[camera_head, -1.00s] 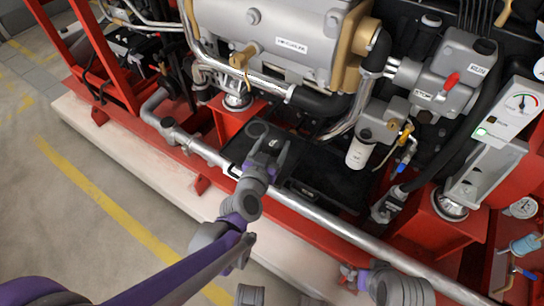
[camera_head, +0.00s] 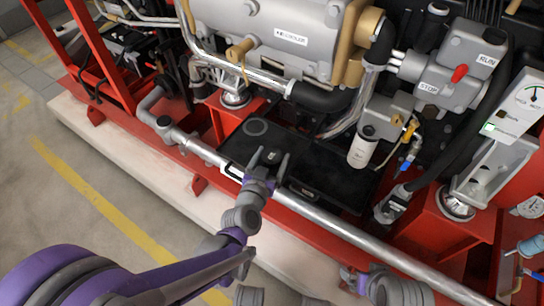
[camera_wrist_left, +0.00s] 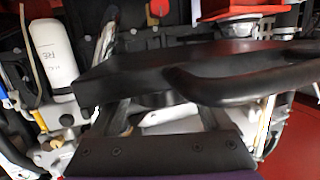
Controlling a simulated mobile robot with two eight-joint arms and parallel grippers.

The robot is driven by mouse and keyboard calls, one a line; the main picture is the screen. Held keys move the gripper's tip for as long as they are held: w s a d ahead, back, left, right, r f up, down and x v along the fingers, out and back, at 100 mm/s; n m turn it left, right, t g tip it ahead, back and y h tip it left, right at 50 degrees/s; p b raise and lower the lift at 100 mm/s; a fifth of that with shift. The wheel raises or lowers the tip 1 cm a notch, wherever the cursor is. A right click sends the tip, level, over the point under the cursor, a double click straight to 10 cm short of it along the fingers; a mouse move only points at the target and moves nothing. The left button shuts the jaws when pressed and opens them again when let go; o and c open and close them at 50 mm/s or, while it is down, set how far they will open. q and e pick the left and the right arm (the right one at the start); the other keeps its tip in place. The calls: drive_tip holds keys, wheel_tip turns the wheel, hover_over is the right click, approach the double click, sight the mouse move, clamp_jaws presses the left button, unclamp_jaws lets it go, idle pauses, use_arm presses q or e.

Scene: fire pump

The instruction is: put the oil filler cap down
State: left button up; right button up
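The oil filler cap (camera_head: 255,127), a dark grey round disc, lies on the black tray (camera_head: 322,160) near its back left corner. My left gripper (camera_head: 270,156) is open at the tray's front edge, its fingertips towards the cap and apart from it. In the left wrist view, the fingers stand wide apart, with the cap's dark rim (camera_wrist_left: 153,101) seen beyond and between them, against the tray (camera_wrist_left: 130,68).
The silver pipe (camera_head: 330,232) and red frame run along the tray's front. The grey engine (camera_head: 285,40), black hose (camera_head: 318,98) and white filter (camera_head: 362,148) stand behind it. A gauge panel (camera_head: 510,115) is at the right. Floor at the left is free.

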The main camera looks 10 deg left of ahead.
use_arm(q)
drive_tip(key=shift+o, duration=0.9)
drive_tip(key=shift+r, duration=0.1)
drive_tip(key=shift+s+r, duration=0.15)
drive_tip(key=shift+s, duration=0.05)
drive_tip(key=s+a+f+g+p, duration=0.1)
drive_tip(key=s+a+g, duration=0.2)
drive_tip(key=s, duration=0.5)
drive_tip(key=s+a+f+n+g+y+p, duration=0.1)
drive_tip(key=s+g, duration=0.3)
drive_tip(key=s, duration=0.5)
drive_tip(key=s+a+n+g+y, duration=0.1)
drive_tip(key=s+a+g, duration=0.3)
drive_tip(key=s, duration=0.5)
drive_tip(key=shift+a+f+p, duration=0.35)
drive_tip(key=shift+f+p, duration=0.05)
